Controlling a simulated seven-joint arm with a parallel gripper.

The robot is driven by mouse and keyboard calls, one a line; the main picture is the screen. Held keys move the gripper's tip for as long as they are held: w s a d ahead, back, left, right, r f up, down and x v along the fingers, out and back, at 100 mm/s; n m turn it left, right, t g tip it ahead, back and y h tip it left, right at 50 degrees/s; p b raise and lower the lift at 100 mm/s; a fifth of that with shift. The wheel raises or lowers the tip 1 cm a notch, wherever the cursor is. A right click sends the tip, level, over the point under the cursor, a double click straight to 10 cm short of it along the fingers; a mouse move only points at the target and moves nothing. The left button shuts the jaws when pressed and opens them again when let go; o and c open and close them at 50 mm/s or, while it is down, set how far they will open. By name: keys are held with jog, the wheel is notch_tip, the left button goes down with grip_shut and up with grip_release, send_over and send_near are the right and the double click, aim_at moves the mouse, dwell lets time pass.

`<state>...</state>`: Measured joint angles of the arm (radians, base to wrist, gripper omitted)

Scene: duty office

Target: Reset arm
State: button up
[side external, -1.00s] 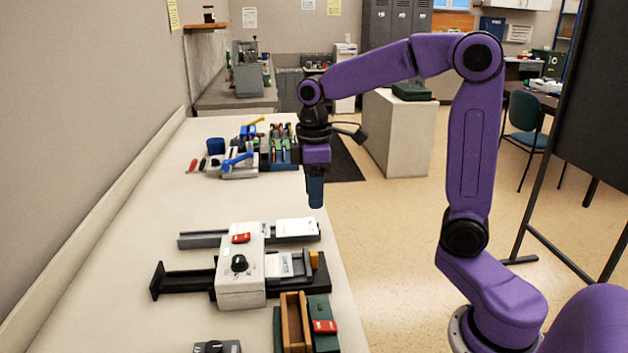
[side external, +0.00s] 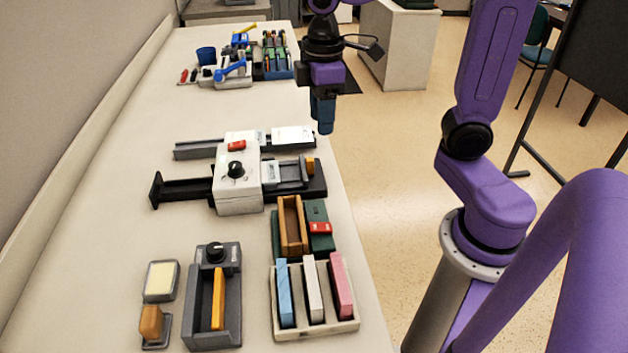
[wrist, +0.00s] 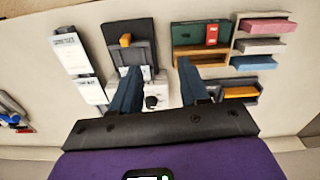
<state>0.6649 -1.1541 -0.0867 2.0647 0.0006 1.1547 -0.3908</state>
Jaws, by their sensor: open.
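My gripper (side external: 322,128) hangs fingers-down at the right edge of the bench, above and beside the far end of the white control box (side external: 238,185) with its black knob and red switch. In the wrist view my gripper (wrist: 159,66) shows two dark blue fingers spread well apart. Nothing is held between them. Below them lie the black slide (wrist: 130,50) with an orange block, and the green and wooden tray (wrist: 203,58) with a red switch.
A rack (side external: 357,325) holds blue, white and pink bars at the near right. A grey holder (side external: 192,318) with an orange bar stands left of it. Clamps with blue levers (side external: 234,72) stand at the far end. The left-middle bench is clear.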

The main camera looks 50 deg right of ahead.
jog(key=s+a+f+n, duration=0.1)
jog(key=s+f, duration=0.5)
jog(key=s, duration=1.1)
jog(key=shift+a+n, duration=0.15)
jog(key=shift+n, duration=0.65)
dwell(5.5)
